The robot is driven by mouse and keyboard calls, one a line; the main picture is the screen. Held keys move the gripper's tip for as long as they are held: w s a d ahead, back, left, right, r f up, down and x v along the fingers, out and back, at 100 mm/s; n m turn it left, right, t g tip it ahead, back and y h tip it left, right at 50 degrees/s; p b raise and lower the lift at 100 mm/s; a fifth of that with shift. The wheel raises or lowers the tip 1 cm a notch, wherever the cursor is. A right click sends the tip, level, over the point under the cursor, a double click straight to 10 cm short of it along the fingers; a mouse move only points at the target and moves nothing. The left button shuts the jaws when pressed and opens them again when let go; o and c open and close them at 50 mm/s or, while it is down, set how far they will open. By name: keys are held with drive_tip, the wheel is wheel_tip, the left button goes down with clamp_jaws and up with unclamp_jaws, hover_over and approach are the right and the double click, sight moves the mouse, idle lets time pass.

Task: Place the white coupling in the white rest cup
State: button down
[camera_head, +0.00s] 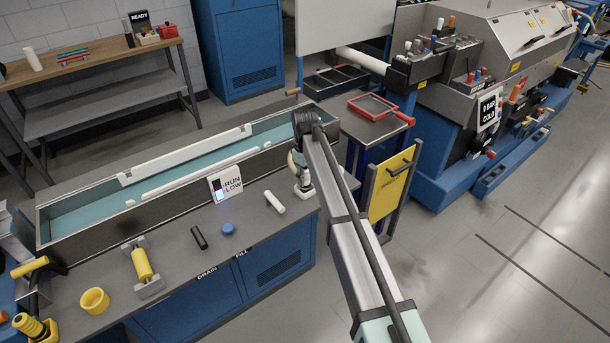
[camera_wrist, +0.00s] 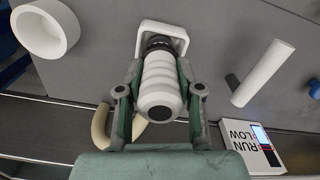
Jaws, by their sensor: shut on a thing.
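The white coupling (camera_wrist: 159,78) is a ribbed white body with a dark round end, in the middle of the wrist view. My gripper (camera_wrist: 159,84) is shut on it, one finger on each side. A white square frame (camera_wrist: 178,30) surrounds the dark far end of the coupling; I cannot tell whether the coupling is seated in it. The white rest cup (camera_wrist: 72,32) is round and hollow, apart from the coupling at the upper left. In the head view my gripper (camera_head: 303,188) is at the bench's right end; my arm hides the cup there.
A white cylinder (camera_wrist: 263,72) and a RUN LOW sign (camera_wrist: 250,147) are right of my gripper in the wrist view. In the head view, a long trough (camera_head: 80,218) runs behind the bench top. A yellow cup (camera_head: 94,301) and a yellow roller (camera_head: 142,265) stand at left.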

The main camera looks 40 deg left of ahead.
drive_tip(key=shift+f, duration=0.1)
drive_tip(key=shift+f, duration=0.1)
drive_tip(key=c, duration=0.7)
unclamp_jaws()
drive_tip(key=shift+c, duration=0.2)
